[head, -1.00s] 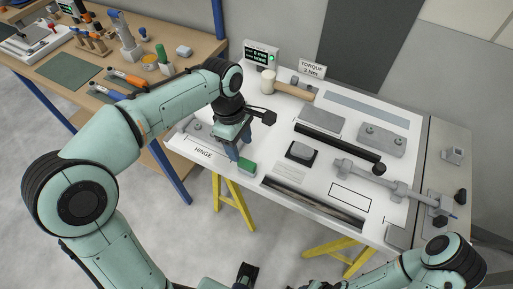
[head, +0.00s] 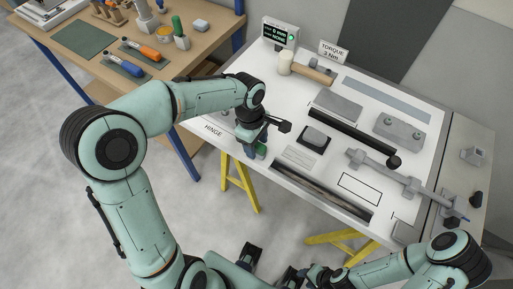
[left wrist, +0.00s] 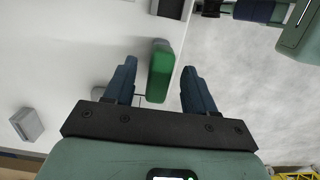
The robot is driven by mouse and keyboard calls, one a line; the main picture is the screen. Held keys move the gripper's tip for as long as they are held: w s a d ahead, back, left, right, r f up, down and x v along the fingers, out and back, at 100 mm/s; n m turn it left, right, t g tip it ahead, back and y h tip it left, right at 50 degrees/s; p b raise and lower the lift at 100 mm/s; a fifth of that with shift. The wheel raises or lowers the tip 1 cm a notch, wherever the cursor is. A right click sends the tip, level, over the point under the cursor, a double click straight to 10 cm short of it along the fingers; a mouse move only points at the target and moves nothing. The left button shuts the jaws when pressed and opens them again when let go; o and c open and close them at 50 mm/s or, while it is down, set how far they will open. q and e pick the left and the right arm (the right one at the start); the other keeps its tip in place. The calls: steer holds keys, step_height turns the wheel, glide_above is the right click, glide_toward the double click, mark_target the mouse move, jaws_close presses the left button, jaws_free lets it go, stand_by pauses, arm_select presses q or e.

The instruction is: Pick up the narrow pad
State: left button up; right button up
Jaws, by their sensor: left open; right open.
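A narrow green block (left wrist: 160,72), which I take for the narrow pad, lies at the white table's front edge in the left wrist view. My left gripper (left wrist: 157,82) is open, with one dark blue finger on each side of the block and a visible gap on both sides. In the head view my left gripper (head: 250,150) is over the front left of the table, by the HINGE label, and partly hides the green block (head: 262,151). My right gripper (head: 271,262) is open and empty, low in front of the table.
A black pad with a grey top (head: 314,138) lies to the right of my left gripper. A dark rail (head: 325,191) lies along the front edge. A mallet (head: 300,67), a black bar (head: 350,136) and a grey clamp bar (head: 400,180) lie further off. A wooden bench (head: 170,70) is at left.

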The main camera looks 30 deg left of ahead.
mark_target(257, 144)
arm_select(q)
step_height(257, 144, down, 2)
steer(key=shift+d+f, duration=0.1)
steer(key=shift+d, duration=0.05)
arm_select(e)
steer(key=shift+f, duration=0.1)
arm_select(q)
jaws_close()
step_height(257, 144, up, 20)
steer(key=p, duration=0.3)
arm_select(e)
steer(key=r, duration=0.1)
steer(key=w+r, duration=0.1)
steer(key=r, duration=0.1)
steer(key=shift+w+r, duration=0.25)
steer(key=shift+w, duration=0.1)
